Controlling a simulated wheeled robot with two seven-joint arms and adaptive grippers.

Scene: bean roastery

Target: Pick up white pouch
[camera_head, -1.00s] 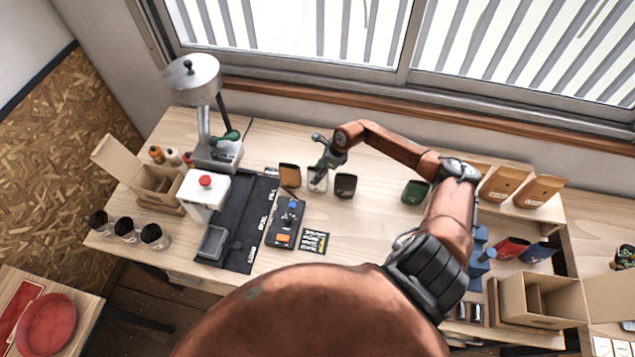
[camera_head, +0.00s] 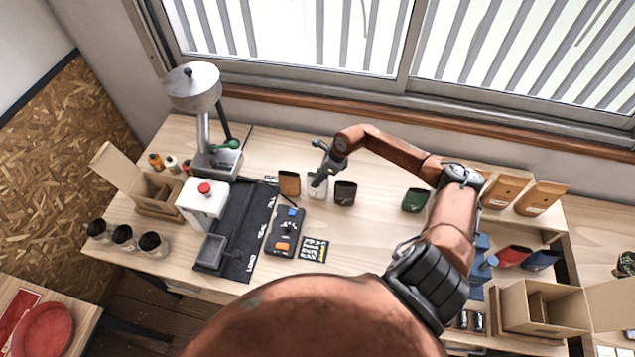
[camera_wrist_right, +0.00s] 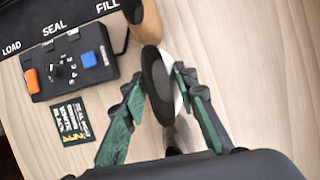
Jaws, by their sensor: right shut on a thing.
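The white pouch (camera_head: 317,190) stands between an orange-brown pouch (camera_head: 289,183) and a dark pouch (camera_head: 345,193) on the table. My right gripper (camera_head: 320,175) comes down on it from above, and its green fingers cover part of it. In the right wrist view, the gripper (camera_wrist_right: 157,88) is shut on the white pouch (camera_wrist_right: 168,82), with a finger on each side of its dark open top. I cannot tell whether the pouch touches the table. My left gripper is not in view.
A green pouch (camera_head: 415,200) stands to the right. A black control box (camera_head: 285,232) and a printed card (camera_head: 314,249) lie in front, beside a black mat (camera_head: 240,245). A sealer with a red button (camera_head: 204,188) and a press (camera_head: 193,88) stand left.

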